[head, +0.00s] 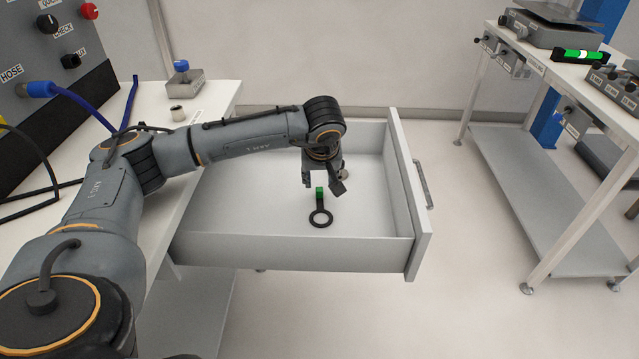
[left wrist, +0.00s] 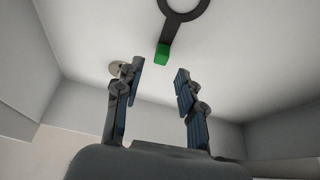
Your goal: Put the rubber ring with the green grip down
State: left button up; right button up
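The rubber ring (head: 320,218) is black, with a short stem ending in a green grip (head: 320,192). It appears to lie on the floor of the open white drawer (head: 300,248). My left gripper (head: 322,184) points down into the drawer just behind the green grip. In the left wrist view the ring (left wrist: 184,8) is cut off at the top edge, and its green grip (left wrist: 162,54) is beyond the spread fingertips (left wrist: 158,76). The left fingers are open with nothing between them. My right gripper is not in view.
A small round pale object (left wrist: 116,68) lies in the drawer near the left finger. The drawer sticks out from a white bench (head: 215,98) bearing a control panel (head: 50,60) with blue hoses. A second bench (head: 560,75) stands right. Floor between is clear.

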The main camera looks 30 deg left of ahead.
aim_at(321, 210)
pick_arm(q)
jog(key=v, duration=0.8)
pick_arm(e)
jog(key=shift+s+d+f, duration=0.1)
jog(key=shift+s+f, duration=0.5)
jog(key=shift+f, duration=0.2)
pick_arm(q)
jog(key=shift+r, duration=0.15)
